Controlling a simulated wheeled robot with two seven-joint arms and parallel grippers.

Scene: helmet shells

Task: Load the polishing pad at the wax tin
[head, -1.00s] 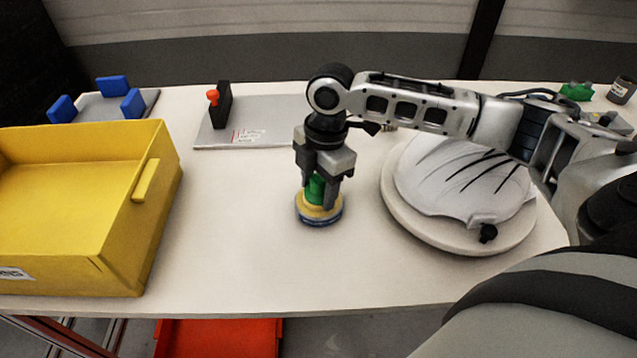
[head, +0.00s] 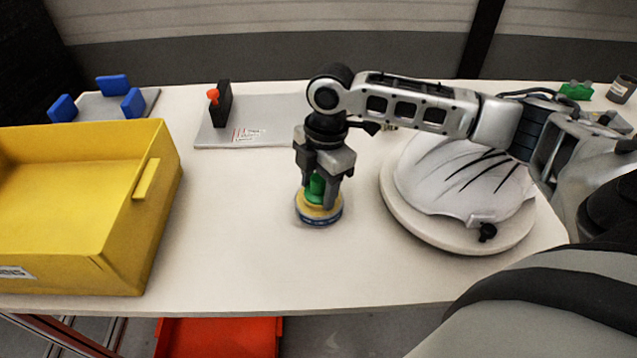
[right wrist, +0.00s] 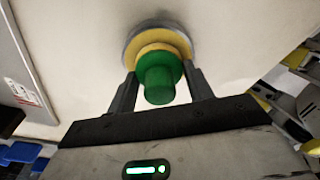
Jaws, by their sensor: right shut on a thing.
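The polishing pad has a green handle (head: 315,188) and a round yellow pad (head: 319,213). My right gripper (head: 318,198) is shut on the green handle from above, and the handle stands upright between the fingers. The wax tin (head: 321,223) shows as a low round blue-grey rim directly under the yellow pad, on the table. The pad hides the inside of the tin, and I cannot tell how firmly the two touch. In the right wrist view the green handle (right wrist: 157,82) is between the fingers, with the yellow pad and the tin's rim (right wrist: 150,24) beyond it. My left gripper is not in view.
A white helmet shell (head: 465,180) rests on a round stand (head: 425,232) to the right. A yellow bin (head: 165,205) stands at the left. A grey plate (head: 275,118) with a red-tipped black clamp (head: 223,103) lies behind. The table in front is clear.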

